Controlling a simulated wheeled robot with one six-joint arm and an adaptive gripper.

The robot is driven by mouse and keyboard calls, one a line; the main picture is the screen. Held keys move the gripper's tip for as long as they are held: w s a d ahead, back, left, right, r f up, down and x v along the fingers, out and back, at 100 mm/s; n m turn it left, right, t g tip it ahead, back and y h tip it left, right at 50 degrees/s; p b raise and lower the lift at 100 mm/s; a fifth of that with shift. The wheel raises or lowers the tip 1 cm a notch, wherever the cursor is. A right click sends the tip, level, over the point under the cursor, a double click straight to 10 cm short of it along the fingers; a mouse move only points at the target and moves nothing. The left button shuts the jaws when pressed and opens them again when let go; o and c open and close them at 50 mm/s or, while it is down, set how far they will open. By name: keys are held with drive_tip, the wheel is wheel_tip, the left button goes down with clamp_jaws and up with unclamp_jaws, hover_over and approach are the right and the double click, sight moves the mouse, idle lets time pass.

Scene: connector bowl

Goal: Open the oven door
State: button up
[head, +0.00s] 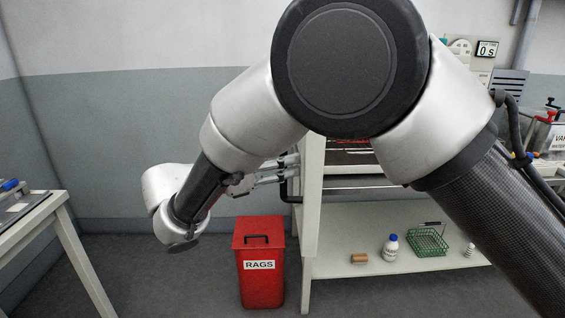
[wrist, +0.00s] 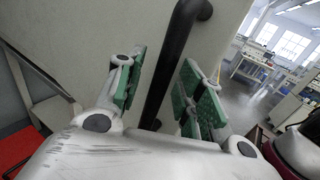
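A black bar handle (wrist: 172,70) stands out from a pale flat panel (wrist: 90,38) in the wrist view. My gripper (wrist: 158,88) is open, with green-padded fingers on either side of the handle. Gaps show between the bar and both pads. In the head view my gripper (head: 290,170) reaches right to the handle (head: 289,190) at the left face of an upright pale panel (head: 312,195). Reddish bars (head: 350,143) show to the right of this panel. My arm hides most of the oven, so I cannot tell how far its door stands open.
A red rags bin (head: 262,285) stands on the floor below my gripper. A lower shelf (head: 340,225) holds a bottle (head: 390,247), a green wire basket (head: 428,241) and a small brown block (head: 359,258). A table (head: 35,215) stands at the left, with clear floor between it and the bin.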

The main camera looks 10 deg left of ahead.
drive_tip(key=v, duration=0.7)
drive_tip(key=shift+s, duration=0.15)
drive_tip(key=shift+a, duration=0.15)
